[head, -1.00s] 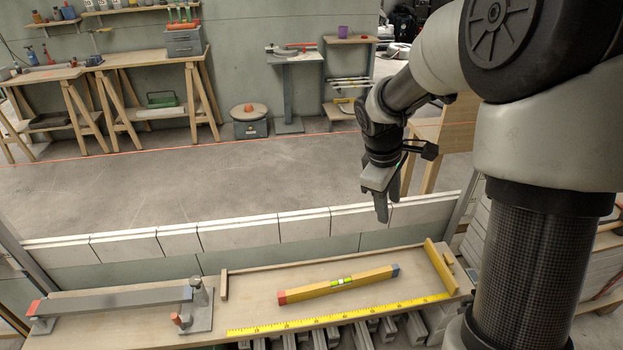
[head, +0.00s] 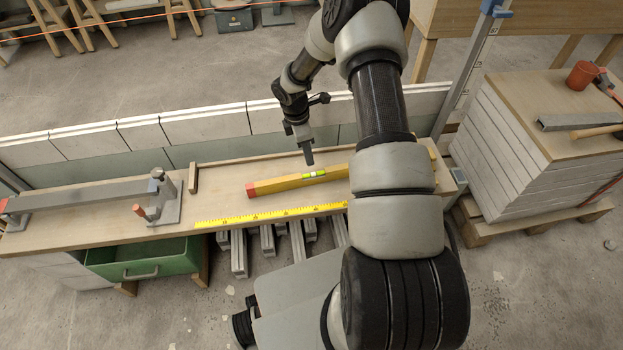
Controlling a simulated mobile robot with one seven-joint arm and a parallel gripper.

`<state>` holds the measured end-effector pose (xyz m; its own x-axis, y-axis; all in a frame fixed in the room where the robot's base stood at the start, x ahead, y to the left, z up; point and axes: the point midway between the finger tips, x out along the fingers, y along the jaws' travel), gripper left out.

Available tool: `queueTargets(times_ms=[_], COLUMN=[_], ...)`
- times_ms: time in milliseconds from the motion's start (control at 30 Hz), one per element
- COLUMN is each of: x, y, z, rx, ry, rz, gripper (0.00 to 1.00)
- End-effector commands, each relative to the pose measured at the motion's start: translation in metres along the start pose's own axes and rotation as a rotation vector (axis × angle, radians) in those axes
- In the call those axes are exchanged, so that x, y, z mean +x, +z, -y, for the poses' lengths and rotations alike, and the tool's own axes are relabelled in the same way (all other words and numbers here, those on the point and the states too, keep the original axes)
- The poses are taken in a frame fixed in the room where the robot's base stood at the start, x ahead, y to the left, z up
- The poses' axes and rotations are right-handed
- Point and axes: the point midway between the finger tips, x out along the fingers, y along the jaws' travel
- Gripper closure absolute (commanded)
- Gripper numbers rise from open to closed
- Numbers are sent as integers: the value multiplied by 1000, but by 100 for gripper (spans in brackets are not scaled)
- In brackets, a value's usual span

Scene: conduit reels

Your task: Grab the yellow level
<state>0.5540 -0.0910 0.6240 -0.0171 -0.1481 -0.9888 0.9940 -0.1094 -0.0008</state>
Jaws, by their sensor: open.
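The yellow level (head: 283,184) lies on the wooden bench top (head: 100,235). It has a red left end and a green vial near its middle, and its right part is hidden behind my arm. My gripper (head: 309,161) points down just above and behind the level near the vial. It is open and holds nothing. A gap to the level seems to remain, but the exact height is hard to tell.
A yellow measuring tape (head: 265,215) lies along the bench's front edge. A grey bar tool (head: 85,196) stands at the left. A small wooden block (head: 193,178) is left of the level. White panels (head: 165,132) line the back. A stacked pallet (head: 515,150) stands right.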

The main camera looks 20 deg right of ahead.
Motion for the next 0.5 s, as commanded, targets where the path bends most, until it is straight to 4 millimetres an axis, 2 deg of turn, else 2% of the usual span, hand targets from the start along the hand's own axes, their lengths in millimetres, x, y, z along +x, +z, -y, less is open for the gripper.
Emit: queueTargets(times_ms=[33,200,300,500], x=[16,51,66,77], y=[0,0,0,0], z=[1,1,1,0], rx=[0,2,2,2], ry=[-2,-2,-1,1], rz=[0,0,0,0], gripper=[59,59,59,59])
